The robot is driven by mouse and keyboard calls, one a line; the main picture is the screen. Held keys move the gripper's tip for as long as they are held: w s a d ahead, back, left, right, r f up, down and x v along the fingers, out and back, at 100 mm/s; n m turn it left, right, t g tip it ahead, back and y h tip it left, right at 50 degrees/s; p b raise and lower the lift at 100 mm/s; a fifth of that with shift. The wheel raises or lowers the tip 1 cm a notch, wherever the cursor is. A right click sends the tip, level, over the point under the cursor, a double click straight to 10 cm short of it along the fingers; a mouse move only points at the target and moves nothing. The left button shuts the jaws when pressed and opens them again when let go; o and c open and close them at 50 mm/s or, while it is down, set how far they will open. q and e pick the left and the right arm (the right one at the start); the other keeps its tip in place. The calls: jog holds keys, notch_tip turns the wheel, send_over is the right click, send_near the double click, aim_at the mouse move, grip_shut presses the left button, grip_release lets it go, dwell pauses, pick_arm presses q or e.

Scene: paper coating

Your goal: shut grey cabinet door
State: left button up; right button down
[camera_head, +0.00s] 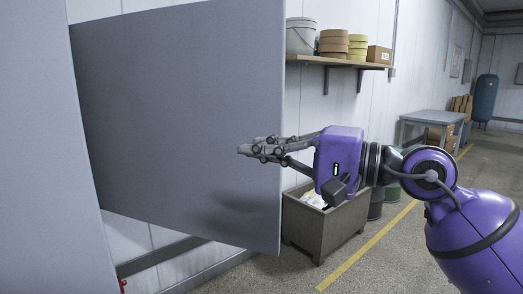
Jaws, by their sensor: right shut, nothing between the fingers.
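The grey cabinet door (180,90) stands swung open across the left and middle of the view. The grey cabinet body (45,160) fills the left edge. My right gripper (243,150) is shut and empty, with its fingers pointing left. It overlaps the right part of the door in the picture, and a soft shadow lies on the door below it. I cannot tell whether the fingertips touch the door. My left gripper is not in view.
A wall shelf (345,62) holds a bucket (300,37), stacked round tins and a small box. A bin (322,232) with white scraps and dark drums (391,190) stand below. A grey table (432,118) and blue tank (485,97) are farther back. Floor at the right is clear.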

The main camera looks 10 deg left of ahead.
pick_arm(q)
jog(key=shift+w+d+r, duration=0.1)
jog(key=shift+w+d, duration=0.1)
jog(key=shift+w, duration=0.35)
pick_arm(e)
jog(key=shift+w+d, duration=0.15)
jog(key=shift+w, duration=0.15)
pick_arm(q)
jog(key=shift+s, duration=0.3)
pick_arm(e)
jog(key=shift+f, duration=0.1)
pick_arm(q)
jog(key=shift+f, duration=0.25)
pick_arm(e)
jog(key=shift+w, duration=0.1)
